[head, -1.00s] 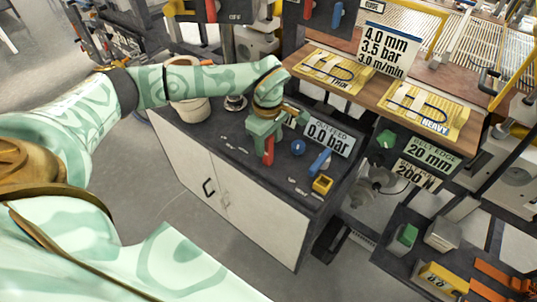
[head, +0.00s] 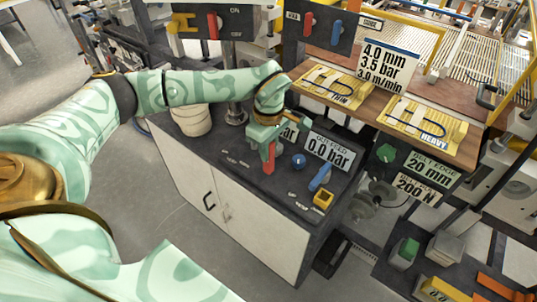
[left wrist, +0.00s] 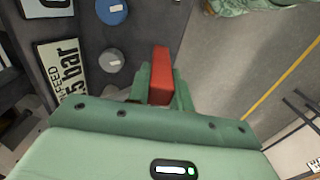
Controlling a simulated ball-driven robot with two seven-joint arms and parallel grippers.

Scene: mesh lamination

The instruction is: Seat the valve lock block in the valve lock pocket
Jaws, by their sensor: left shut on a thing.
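My left gripper (head: 266,142) is shut on an upright red block (head: 269,160), which I take for the valve lock block. In the left wrist view the red block (left wrist: 160,75) stands between the green fingers (left wrist: 160,95). In the head view the gripper is over the dark bench top, left of a blue knob. A small yellow block with a dark opening (head: 323,199) sits near the bench's front right corner, apart from the gripper. It may be the valve lock pocket, but I cannot tell for certain. My right gripper is not in view.
The blue knob (head: 298,160), a blue lever (head: 320,178) and a 0.0 bar sign (head: 329,150) are right of the gripper. A pale pot (head: 192,119) stands behind on the left. A wooden shelf (head: 378,110) with two yellow plates rises at the right.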

